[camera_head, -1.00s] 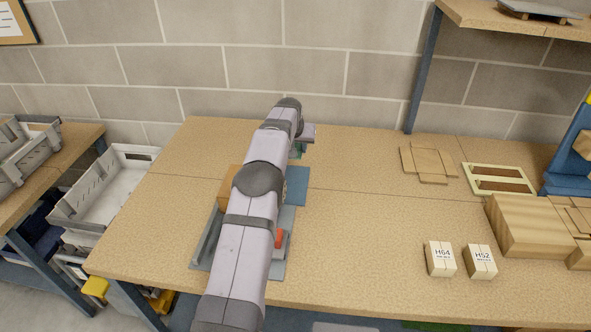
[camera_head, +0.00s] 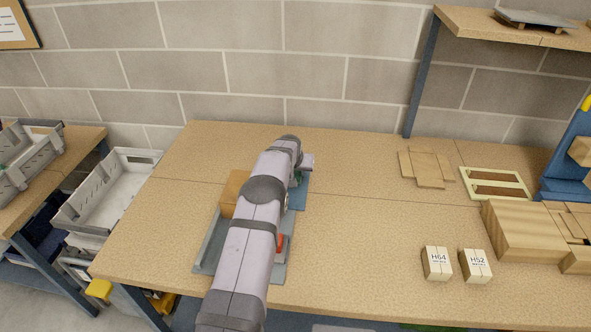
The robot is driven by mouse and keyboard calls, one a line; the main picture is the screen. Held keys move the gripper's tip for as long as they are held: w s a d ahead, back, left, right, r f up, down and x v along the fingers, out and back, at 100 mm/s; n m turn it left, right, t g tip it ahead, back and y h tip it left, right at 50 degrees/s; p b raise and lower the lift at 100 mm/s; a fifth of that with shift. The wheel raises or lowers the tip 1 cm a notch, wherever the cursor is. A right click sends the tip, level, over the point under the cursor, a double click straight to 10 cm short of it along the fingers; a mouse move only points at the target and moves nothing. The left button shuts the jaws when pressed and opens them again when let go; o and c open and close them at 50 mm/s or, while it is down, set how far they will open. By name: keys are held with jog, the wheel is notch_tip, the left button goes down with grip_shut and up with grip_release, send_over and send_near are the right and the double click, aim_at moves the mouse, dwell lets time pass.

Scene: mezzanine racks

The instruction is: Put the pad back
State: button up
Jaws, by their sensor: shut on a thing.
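My gripper (camera_head: 304,164) is at the far end of my arm, mostly hidden behind my wrist. It is shut on a small teal-green piece (camera_head: 297,180), taken as the pad, of which only a sliver shows. It is over or beside a blue plate (camera_head: 301,198) at the back of a grey fixture (camera_head: 212,245). I cannot tell whether the pad touches the plate. An orange-brown block (camera_head: 234,192) stands in the fixture, left of my arm. A red part (camera_head: 280,242) shows right of my arm.
Two labelled blocks, H64 (camera_head: 437,263) and H52 (camera_head: 475,266), stand at the front right. Flat wooden pieces (camera_head: 427,168), a pale green frame (camera_head: 495,183) and a large wood block (camera_head: 525,233) lie behind. A white crate (camera_head: 108,195) stands left. The bench middle is clear.

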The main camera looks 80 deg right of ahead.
jog(key=shift+f+b, duration=0.15)
jog(key=shift+b, duration=0.15)
jog(key=o, duration=1)
jog(key=shift+r, duration=0.2)
jog(key=shift+r+p, duration=0.1)
jog(key=shift+p, duration=0.2)
jog(key=shift+b+v, duration=1.85)
jog(key=shift+v, duration=4.1)
